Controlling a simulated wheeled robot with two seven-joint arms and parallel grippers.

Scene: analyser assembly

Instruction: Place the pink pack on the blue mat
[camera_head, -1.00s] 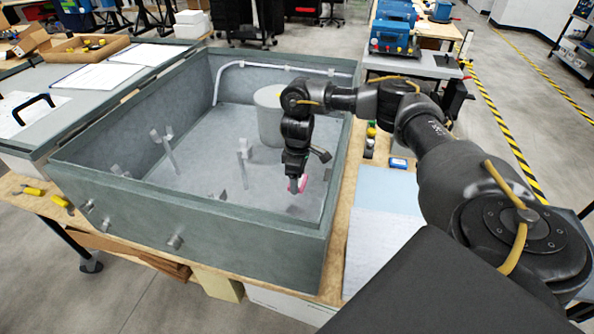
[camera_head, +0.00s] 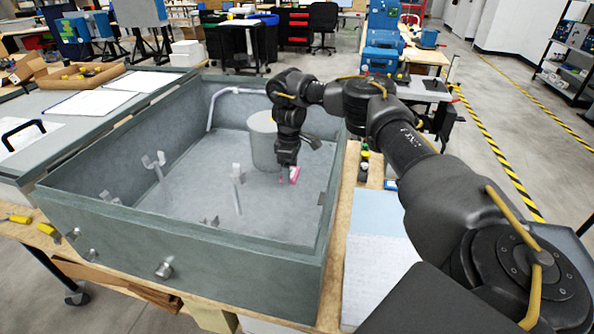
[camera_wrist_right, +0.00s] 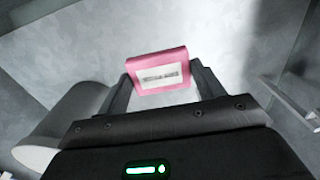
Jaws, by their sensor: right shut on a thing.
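The pink pack (camera_head: 294,174) is held in my right gripper (camera_head: 287,171), inside the big grey open box. In the right wrist view the pack (camera_wrist_right: 157,63), with its white label, sits between the two fingers of the right gripper (camera_wrist_right: 158,85). The head view does not clearly show how high the pack is above the box floor. A pale blue mat (camera_head: 377,213) lies on the table to the right of the box, partly covered by white sheets. My left gripper is not in view.
The grey box (camera_head: 180,238) has raised walls and holds a grey cylinder (camera_head: 262,148) beside my right gripper, plus upright metal forks (camera_head: 237,185). Small coloured items (camera_head: 364,158) stand on the table strip right of the box. White paper (camera_head: 375,275) lies at the front.

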